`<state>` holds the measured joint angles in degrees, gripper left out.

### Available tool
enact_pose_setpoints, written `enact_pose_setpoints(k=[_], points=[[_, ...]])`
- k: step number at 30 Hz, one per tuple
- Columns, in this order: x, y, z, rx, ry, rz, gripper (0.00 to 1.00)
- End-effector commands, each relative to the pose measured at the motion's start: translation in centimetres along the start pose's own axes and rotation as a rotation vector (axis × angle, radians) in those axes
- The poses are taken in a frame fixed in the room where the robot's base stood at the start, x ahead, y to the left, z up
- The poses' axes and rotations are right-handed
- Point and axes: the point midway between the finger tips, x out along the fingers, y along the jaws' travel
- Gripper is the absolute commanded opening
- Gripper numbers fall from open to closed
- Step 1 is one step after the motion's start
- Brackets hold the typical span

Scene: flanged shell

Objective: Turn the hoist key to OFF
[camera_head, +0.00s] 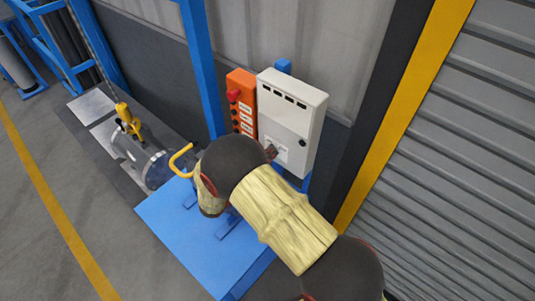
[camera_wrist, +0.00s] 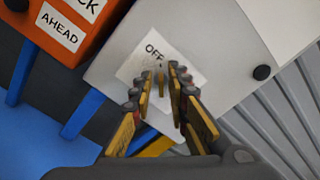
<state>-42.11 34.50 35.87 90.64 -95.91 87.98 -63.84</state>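The hoist key (camera_wrist: 161,84) shows in the wrist view as a small, narrow brass-coloured piece on the white panel label (camera_wrist: 137,68). It points up toward the word OFF, roughly upright in the picture. My gripper (camera_wrist: 158,78) is open, with one finger on each side of the key and gaps visible between. I cannot tell how far the fingertips are from the panel. In the head view my gripper (camera_head: 271,152) is at the lower front of the white control box (camera_head: 300,97), and my arm hides part of it. The key is not distinguishable there.
An orange push-button station (camera_head: 240,92) with a red knob is fixed left of the box. A blue post (camera_head: 205,70) and a blue platform (camera_head: 180,235) are nearby. A flanged shell (camera_head: 148,160) hangs or rests at left. A shutter (camera_head: 450,180) stands at right.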

Motion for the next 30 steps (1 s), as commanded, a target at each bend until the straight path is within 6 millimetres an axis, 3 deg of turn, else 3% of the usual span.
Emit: enact_pose_setpoints(k=[14,30], points=[[-0.8,0.0,0.0,-0.001,-0.001,0.0,0.23],[-10.5,0.1,0.0,-0.001,-0.001,0.002,0.23]])
